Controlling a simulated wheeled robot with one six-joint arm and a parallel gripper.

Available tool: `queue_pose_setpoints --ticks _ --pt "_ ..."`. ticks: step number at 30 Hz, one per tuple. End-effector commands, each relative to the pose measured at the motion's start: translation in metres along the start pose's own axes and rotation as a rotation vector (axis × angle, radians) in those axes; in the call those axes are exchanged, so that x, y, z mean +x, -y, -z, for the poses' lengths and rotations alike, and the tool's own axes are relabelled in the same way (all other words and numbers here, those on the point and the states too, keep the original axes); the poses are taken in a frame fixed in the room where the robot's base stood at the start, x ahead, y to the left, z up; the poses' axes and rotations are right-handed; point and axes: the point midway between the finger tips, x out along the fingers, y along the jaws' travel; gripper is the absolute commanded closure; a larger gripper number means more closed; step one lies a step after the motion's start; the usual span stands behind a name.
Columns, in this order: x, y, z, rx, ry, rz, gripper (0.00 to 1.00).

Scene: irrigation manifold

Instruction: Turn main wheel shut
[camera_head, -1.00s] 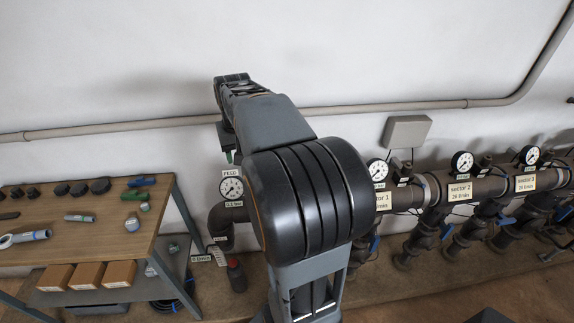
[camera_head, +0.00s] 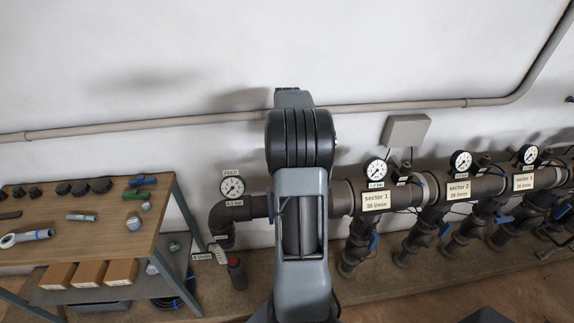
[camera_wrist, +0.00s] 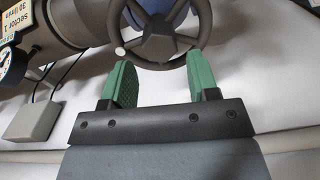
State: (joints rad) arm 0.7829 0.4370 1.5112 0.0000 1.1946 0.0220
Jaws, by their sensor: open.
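The main wheel (camera_wrist: 172,40) is a dark spoked handwheel at the top of the wrist view, its upper part cut off by the picture edge. In the head view it is hidden behind my arm. My gripper (camera_wrist: 160,82) shows in the wrist view with two green fingers spread apart and nothing between them. The fingertips are close to the wheel's rim, one on either side of its lower part. I cannot tell whether they touch it. A small white spot sits on the rim at the left.
The pipe carries a feed gauge (camera_head: 232,187) and a sector 1 plate (camera_head: 376,201). Sector branches run right. A workbench (camera_head: 140,241) with tools and fittings stands at left. A grey box (camera_head: 406,130) and a long conduit (camera_head: 180,122) are on the wall.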

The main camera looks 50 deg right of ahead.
Motion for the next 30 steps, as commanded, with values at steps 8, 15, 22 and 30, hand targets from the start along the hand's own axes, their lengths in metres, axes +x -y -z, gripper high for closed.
queue_pose_setpoints --ticks 8,15,22,30 --pt "0.043 0.000 0.000 0.000 0.002 0.000 0.46" --pt "0.061 0.000 0.000 0.000 0.000 0.000 0.46" --pt "0.064 0.000 0.000 0.000 -0.001 0.000 0.46" --pt "0.064 0.000 0.000 0.000 -0.001 0.000 0.59"
